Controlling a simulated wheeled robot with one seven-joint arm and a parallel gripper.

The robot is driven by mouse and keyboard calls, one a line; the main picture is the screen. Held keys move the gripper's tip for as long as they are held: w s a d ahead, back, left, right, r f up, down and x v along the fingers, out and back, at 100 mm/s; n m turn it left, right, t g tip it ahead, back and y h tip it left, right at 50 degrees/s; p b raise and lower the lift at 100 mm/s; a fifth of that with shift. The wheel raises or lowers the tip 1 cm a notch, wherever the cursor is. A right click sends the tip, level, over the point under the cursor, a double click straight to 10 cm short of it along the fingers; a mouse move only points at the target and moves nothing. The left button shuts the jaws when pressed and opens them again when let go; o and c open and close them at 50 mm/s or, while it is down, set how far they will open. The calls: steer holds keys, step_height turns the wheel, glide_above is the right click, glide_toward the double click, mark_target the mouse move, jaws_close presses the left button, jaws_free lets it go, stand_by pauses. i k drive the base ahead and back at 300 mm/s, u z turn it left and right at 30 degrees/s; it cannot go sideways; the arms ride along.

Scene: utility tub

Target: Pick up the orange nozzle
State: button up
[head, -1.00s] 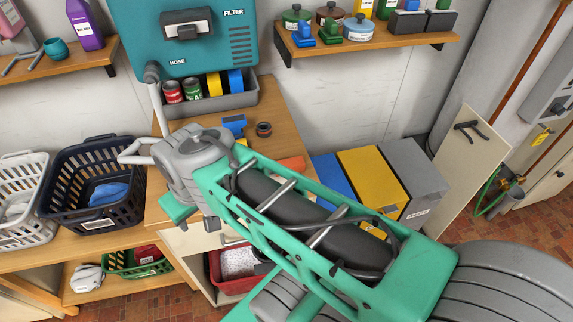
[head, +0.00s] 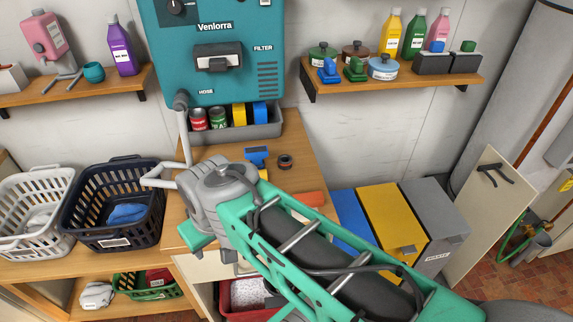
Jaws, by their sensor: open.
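An orange object (head: 309,198) lies on the wooden counter, at its right edge, just beyond my arm. It is the only orange item I see on the counter, so I take it for the orange nozzle. My arm covers its near side, and its full shape cannot be told. My green and grey arm crosses the lower middle of the head view, with its grey joint over the counter.
A blue tool (head: 257,155) and a dark ring-shaped roll (head: 285,161) lie on the counter (head: 300,140). A teal wall unit (head: 212,88) and a grey bin of cans (head: 262,131) stand behind. Baskets (head: 112,205) are left; blue, yellow and grey boxes (head: 432,215) right.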

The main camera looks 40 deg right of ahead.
mark_target(314, 199)
steer(key=k, duration=0.5)
steer(key=u, duration=0.9)
steer(key=i, duration=0.75)
steer(key=z, duration=0.45)
